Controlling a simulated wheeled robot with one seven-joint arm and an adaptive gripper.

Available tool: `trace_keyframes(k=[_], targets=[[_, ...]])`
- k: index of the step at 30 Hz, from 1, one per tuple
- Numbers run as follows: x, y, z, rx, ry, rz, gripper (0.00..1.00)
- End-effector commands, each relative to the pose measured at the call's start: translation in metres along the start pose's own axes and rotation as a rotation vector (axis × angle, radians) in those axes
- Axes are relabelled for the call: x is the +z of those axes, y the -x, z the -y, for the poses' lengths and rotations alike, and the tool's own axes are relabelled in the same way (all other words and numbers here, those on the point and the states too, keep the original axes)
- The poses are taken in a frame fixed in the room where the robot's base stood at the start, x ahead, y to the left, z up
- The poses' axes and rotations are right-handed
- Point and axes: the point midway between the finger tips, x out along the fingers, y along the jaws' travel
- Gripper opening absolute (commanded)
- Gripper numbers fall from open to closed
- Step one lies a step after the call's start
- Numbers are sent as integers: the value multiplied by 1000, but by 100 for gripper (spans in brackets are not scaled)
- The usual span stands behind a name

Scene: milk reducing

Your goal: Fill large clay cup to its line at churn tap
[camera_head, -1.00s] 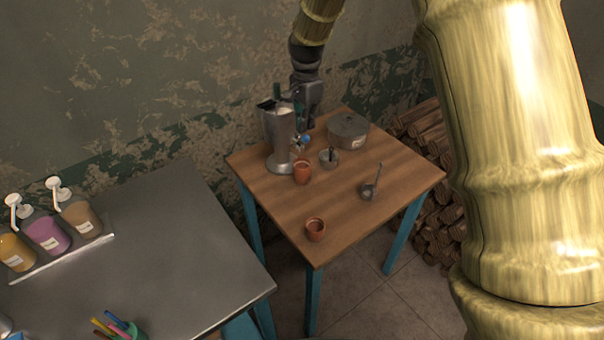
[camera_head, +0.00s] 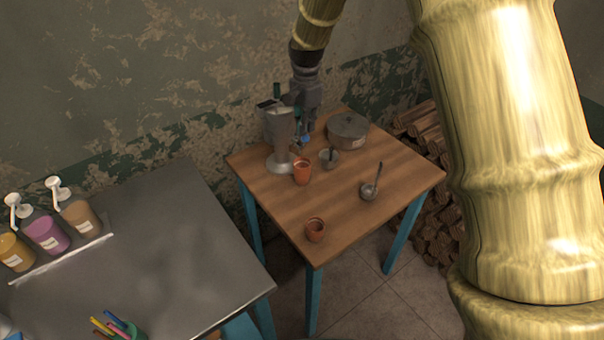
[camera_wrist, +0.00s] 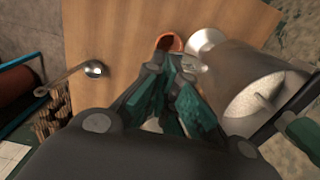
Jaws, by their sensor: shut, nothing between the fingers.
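The larger clay cup (camera_head: 302,173) stands upright on the table in front of the churn, close to the tap. In the wrist view, the clay cup (camera_wrist: 169,44) is partly hidden behind my fingers, and the churn (camera_wrist: 243,84) is at right with white milk inside. My gripper (camera_head: 304,131) is shut and empty, beside the churn at the tap. Whether it touches the tap, and the milk level in the cup, I cannot tell.
A smaller clay cup (camera_head: 315,230) stands near the table's front corner. A lidded metal pot (camera_head: 347,130), a small metal vessel (camera_head: 329,158) and a ladle (camera_head: 371,186) are on the wooden table (camera_head: 260,187). A grey counter (camera_head: 170,240) with pump bottles is at left.

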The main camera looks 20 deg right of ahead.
Motion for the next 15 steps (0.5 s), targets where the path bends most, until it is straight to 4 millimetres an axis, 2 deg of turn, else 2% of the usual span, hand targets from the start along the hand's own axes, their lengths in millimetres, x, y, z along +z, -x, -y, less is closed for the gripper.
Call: trace_keyframes(k=[15], targets=[[0,-12,0,0,0,0,0]])
